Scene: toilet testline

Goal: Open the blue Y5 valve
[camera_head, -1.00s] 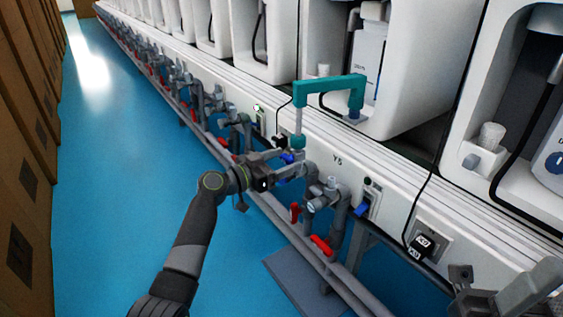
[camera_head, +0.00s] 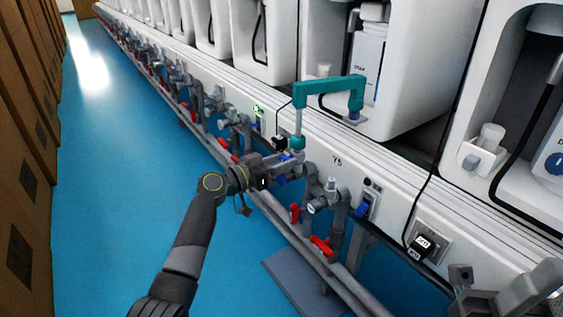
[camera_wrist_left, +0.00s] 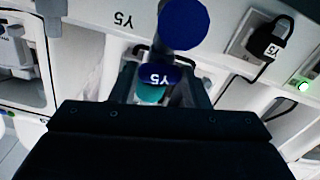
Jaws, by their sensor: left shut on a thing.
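In the head view the blue valve part (camera_head: 284,179) is partly hidden by my gripper at the pipe row. My left gripper (camera_head: 277,168) is shut on the handle, its arm coming up from the lower left. A round blue knob (camera_wrist_left: 183,22) stands just beyond the handle in the left wrist view. Grey parts at the lower right corner of the head view may be my right gripper; I cannot tell its state.
A teal angled arm (camera_head: 330,88) rises behind my gripper. Red-handled valves (camera_head: 321,245) and grey pipes run along the white bench front. A grey plate (camera_head: 294,286) lies below. A black-capped cable plug (camera_head: 422,245) is at right. The blue floor (camera_head: 110,200) at left is clear.

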